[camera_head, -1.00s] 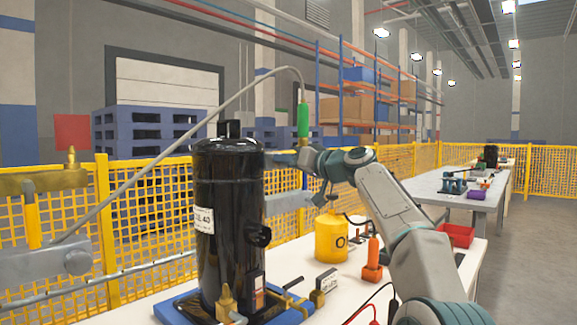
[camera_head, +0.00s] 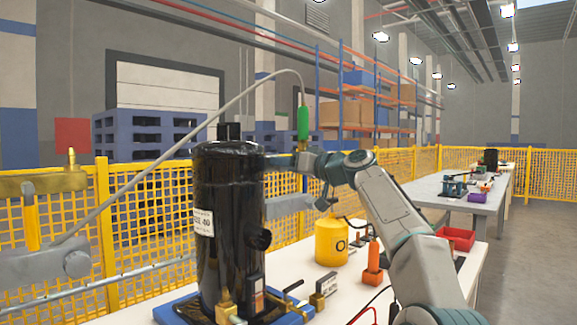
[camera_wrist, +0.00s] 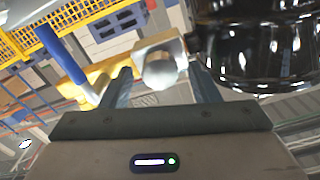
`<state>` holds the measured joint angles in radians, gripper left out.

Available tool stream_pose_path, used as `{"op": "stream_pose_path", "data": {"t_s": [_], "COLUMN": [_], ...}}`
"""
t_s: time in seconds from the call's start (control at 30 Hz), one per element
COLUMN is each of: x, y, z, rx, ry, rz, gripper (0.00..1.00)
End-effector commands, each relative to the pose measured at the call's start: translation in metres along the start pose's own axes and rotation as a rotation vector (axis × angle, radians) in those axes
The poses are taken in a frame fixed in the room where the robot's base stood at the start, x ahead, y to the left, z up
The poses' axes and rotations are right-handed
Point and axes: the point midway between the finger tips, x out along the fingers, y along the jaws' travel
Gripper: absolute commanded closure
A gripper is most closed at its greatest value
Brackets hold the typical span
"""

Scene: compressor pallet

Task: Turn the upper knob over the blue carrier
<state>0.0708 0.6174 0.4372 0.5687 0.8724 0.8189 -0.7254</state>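The black compressor (camera_head: 230,215) stands upright on the blue carrier (camera_head: 180,308). The fingers stand apart, with a visible gap on either side of the knob. The black compressor also fills the upper right of the wrist view (camera_wrist: 262,45), close to the right finger. In the head view, my gripper's tips are beside the compressor's upper right side, partly hidden; the knob cannot be made out there.
A yellow can (camera_head: 331,243), an orange tool (camera_head: 373,265) and a red bin (camera_head: 457,239) are on the white table (camera_head: 312,270) below my arm. A hose with a green sleeve (camera_head: 303,122) arches over the compressor. Yellow mesh fencing (camera_head: 150,220) runs behind.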

Motion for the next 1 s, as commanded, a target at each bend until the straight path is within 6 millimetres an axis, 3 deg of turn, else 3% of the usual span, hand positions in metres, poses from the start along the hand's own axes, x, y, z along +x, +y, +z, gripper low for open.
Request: {"op": "stream_pose_path", "data": {"t_s": [0.37, 1.0], "x": [-0.011, -0.118], "y": [0.002, 0.001], "z": [0.002, 0.001], "rx": [0.0, -0.001], "ry": [0.0, 0.0], "rz": [0.002, 0.004], "gripper": [0.45, 0.45]}}
